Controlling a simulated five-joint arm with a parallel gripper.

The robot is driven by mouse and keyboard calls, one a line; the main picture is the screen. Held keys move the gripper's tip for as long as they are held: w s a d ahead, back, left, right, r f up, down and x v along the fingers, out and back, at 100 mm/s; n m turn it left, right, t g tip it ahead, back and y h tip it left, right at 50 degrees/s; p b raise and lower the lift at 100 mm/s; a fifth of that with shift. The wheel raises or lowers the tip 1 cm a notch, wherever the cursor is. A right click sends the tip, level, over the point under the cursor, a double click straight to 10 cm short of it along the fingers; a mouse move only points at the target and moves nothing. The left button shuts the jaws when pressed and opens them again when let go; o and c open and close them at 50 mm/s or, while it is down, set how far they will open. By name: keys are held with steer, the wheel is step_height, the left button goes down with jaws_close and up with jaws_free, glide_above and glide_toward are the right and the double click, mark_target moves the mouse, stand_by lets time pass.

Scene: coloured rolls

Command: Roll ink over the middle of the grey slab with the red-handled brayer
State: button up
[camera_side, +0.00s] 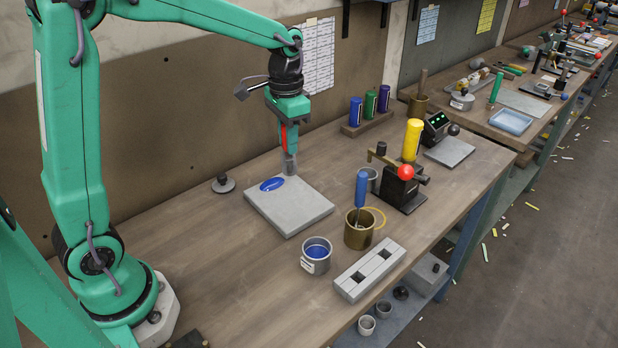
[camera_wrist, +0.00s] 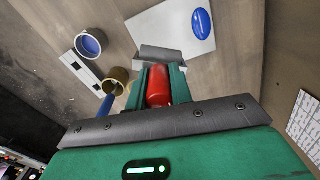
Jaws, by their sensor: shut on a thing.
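My gripper (camera_side: 288,124) is shut on the red handle (camera_wrist: 158,88) of the brayer, which points down between the jaws. Its grey head (camera_side: 290,162) hangs below, by the back corner of the grey slab (camera_side: 290,210). I cannot tell whether it touches the slab. A blue oval of ink (camera_side: 272,184) lies on the slab near its back left edge, beside the head. The bare middle of the slab is plain grey. In the wrist view the brayer's head (camera_wrist: 160,53) overlaps one corner of the slab (camera_wrist: 172,30), and the blue ink (camera_wrist: 201,23) is further right.
A tin of blue ink (camera_side: 316,254), a brass pot (camera_side: 358,237) holding a blue-handled tool (camera_side: 361,188) and a slotted grey block (camera_side: 369,271) stand right of the slab. A red-knobbed device (camera_side: 402,188) is behind them. A small dark knob (camera_side: 223,183) sits left. The front-left tabletop is clear.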

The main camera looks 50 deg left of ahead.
steer(key=w+a+f+m, duration=0.1)
steer(key=a+m, duration=0.8)
steer(key=shift+w+a+f+m, duration=0.25)
steer(key=shift+w+a+m, duration=0.05)
steer(key=shift+w+a, duration=0.1)
steer(key=shift+f, duration=0.2)
steer(key=shift+f, duration=1.35)
steer(key=shift+f, duration=0.2)
steer(key=shift+f, duration=2.8)
steer(key=shift+f, duration=0.7)
stand_by(0.6)
steer(key=shift+r, duration=0.15)
